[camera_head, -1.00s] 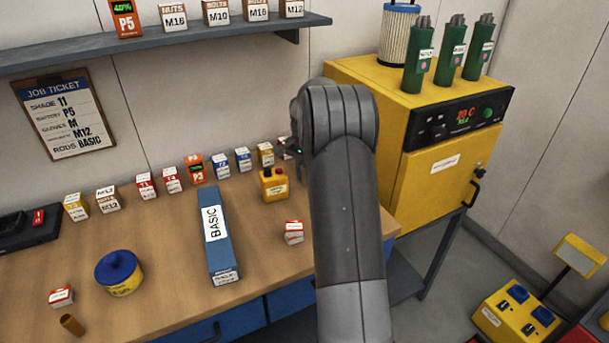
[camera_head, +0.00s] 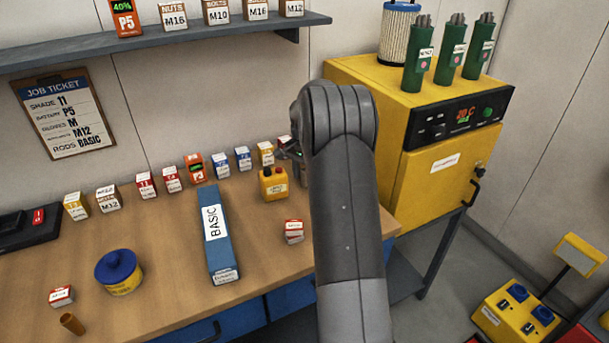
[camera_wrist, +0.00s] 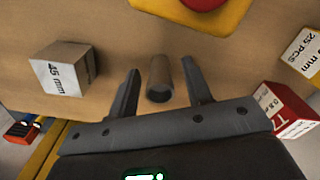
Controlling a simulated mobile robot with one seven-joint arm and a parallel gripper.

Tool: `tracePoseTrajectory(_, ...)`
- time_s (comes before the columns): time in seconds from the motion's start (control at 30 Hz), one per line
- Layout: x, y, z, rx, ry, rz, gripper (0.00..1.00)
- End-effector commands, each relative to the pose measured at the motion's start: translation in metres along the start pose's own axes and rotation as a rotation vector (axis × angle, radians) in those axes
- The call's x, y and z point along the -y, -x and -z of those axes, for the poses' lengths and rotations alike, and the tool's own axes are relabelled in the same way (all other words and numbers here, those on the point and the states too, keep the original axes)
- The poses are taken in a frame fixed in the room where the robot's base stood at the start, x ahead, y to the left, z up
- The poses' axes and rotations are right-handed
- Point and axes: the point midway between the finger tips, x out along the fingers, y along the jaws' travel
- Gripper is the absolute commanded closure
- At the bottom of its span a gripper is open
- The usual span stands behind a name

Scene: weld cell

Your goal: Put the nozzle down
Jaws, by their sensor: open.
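The nozzle (camera_wrist: 160,80) is a short grey-brown tube in the wrist view, with its round open end towards the camera. It appears to rest on the wooden bench top (camera_wrist: 118,28); I cannot tell for sure whether it stands upright. My gripper (camera_wrist: 160,92) is open, one finger on each side of the nozzle, with a visible gap on both sides. In the head view my gripper (camera_head: 287,151) is mostly hidden behind my arm near the back of the bench, and the nozzle between the fingers is not visible there.
A box marked 45 mm (camera_wrist: 62,72) and a red-white box (camera_wrist: 285,108) flank the gripper in the wrist view. A blue BASIC box (camera_head: 217,235) lies further left. A yellow cabinet (camera_head: 425,180) stands right.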

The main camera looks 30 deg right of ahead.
Motion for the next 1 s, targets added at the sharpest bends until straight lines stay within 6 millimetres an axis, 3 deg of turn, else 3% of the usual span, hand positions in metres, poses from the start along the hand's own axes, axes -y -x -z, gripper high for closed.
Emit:
tracePoseTrajectory(0.17,0.001,0.024,0.001,-0.004,0.0,0.004,0.55)
tracePoseTrajectory(0.5,0.001,0.095,0.0,-0.002,0.0,0.003,0.55)
tracePoseTrajectory(0.77,0.0,0.122,-0.002,-0.002,0.005,0.003,0.55)
tracePoseTrajectory(0.87,-0.003,0.135,-0.013,-0.013,0.034,0.014,0.55)
tracePoseTrajectory(1.0,-0.012,0.163,-0.05,-0.043,0.126,0.045,0.55)
